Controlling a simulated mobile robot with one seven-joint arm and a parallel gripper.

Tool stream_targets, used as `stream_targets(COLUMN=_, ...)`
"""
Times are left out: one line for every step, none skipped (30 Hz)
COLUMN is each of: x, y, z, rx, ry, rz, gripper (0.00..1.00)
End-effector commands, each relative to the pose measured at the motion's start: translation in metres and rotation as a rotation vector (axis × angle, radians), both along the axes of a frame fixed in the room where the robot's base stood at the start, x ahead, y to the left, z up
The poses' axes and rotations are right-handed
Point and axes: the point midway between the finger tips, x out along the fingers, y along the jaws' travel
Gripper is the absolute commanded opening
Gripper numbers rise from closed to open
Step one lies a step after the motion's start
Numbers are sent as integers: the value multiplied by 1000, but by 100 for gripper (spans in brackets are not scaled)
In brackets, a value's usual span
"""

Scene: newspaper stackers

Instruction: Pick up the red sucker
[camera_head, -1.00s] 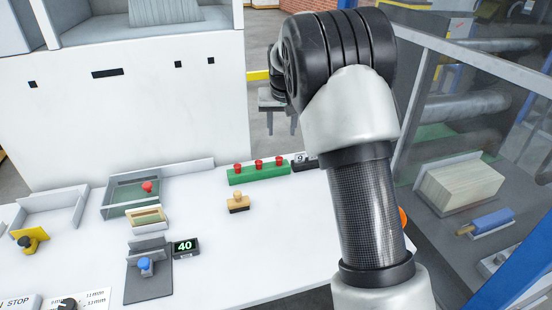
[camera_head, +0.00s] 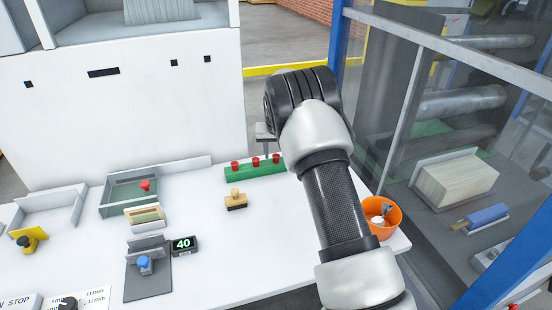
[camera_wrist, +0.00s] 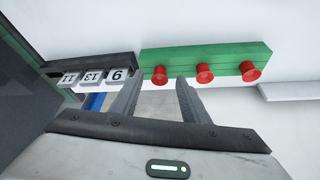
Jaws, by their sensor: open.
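Three red suckers stand in a row on a green block (camera_wrist: 225,58) near the back edge of the white table. In the head view they are a left one (camera_head: 235,166), a middle one (camera_head: 255,162) and a right one (camera_head: 276,159). The wrist view also shows three (camera_wrist: 159,75), (camera_wrist: 205,74), (camera_wrist: 250,71). My gripper (camera_wrist: 159,86) is open and empty; in that picture the leftmost sucker appears between its fingertips, with no visible contact. Another red-topped piece (camera_head: 145,186) sits at a grey tray.
A dark block with numbered white tiles (camera_wrist: 92,76) adjoins the green block. A wooden stamp (camera_head: 236,201), an orange bucket (camera_head: 391,222) and a blue-knobbed piece (camera_head: 145,264) stand on the table (camera_head: 270,245). A glass-panelled frame (camera_head: 410,110) rises at right.

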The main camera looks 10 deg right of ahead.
Motion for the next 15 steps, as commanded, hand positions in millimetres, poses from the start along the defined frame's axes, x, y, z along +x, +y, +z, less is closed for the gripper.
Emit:
stream_targets(x=3, y=-1, z=-7, rx=-1, ry=1, rz=0, gripper=42)
stream_targets(x=4, y=-1, z=-11, rx=-1, ry=2, rz=0, gripper=42)
stream_targets(x=6, y=-1, z=-14, rx=0, ry=0, rz=-1, gripper=42)
stream_targets(x=7, y=-1, z=-16, rx=0, ry=0, rz=-1, gripper=42)
stream_targets(x=7, y=-1, z=-18, rx=1, ry=1, rz=-1, gripper=42)
stream_targets(x=8, y=-1, z=-20, rx=1, ry=1, rz=-1, gripper=42)
stream_targets(x=8, y=-1, z=-20, rx=0, ry=0, rz=-1, gripper=42)
stream_targets(x=8, y=-1, z=-20, rx=0, ry=0, rz=-1, gripper=42)
stream_targets(x=8, y=-1, z=-20, rx=0, ry=0, rz=-1, gripper=42)
stream_targets(x=8, y=-1, z=-20, rx=0, ry=0, rz=-1, gripper=42)
stream_targets(x=8, y=-1, z=-20, rx=0, ry=0, rz=-1, gripper=42)
stream_targets(x=8, y=-1, z=-20, rx=0, ry=0, rz=-1, gripper=42)
stream_targets(x=8, y=-1, z=-20, rx=0, ry=0, rz=-1, gripper=40)
stream_targets(x=8, y=-1, z=-20, rx=0, ry=0, rz=-1, gripper=35)
stream_targets(x=8, y=-1, z=-20, rx=0, ry=0, rz=-1, gripper=28)
